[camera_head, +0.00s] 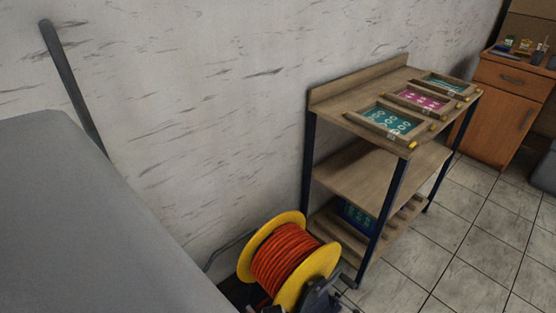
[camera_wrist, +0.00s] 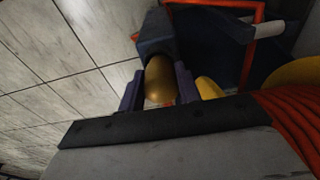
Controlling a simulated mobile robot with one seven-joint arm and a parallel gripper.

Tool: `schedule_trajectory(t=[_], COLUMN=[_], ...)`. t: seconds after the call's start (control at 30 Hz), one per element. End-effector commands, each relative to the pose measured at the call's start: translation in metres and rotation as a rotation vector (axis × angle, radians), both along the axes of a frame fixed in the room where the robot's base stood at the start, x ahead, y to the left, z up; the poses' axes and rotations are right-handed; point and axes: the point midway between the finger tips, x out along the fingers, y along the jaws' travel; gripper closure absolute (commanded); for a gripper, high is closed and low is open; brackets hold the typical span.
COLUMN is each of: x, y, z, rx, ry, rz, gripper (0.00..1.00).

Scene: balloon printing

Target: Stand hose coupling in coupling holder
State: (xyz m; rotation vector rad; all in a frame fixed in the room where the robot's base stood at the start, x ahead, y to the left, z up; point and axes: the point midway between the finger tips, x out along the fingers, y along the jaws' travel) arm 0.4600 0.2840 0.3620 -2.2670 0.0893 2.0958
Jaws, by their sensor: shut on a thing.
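My gripper (camera_wrist: 158,88) shows in the wrist view with its two dark fingers shut on a rounded brass-coloured piece, the hose coupling (camera_wrist: 158,78). A dark blue-grey block (camera_wrist: 155,35) lies just beyond the coupling's far end and may be the coupling holder. I cannot tell whether the coupling touches it or sits in it. In the head view a yellow reel (camera_head: 262,238) wound with orange hose (camera_head: 285,255) stands low in the middle. Dark parts beside it at the bottom edge are partly cut off, and the coupling cannot be made out there.
A wooden shelf rack (camera_head: 340,185) with framed prints on top stands right of the reel. A grey surface (camera_head: 90,220) fills the left of the head view. A wooden cabinet (camera_head: 510,100) is at the far right. The tiled floor (camera_head: 470,230) between is clear.

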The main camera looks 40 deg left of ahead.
Motion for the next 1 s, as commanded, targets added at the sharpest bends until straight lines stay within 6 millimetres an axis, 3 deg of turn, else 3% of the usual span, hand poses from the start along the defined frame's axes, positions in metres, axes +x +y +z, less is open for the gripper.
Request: schedule_trajectory(t=[1.0], x=[-0.0001], y=[0.0003], z=[-0.0092], rx=[0.0], ry=[0.0], rz=[0.0], gripper=[1.0])
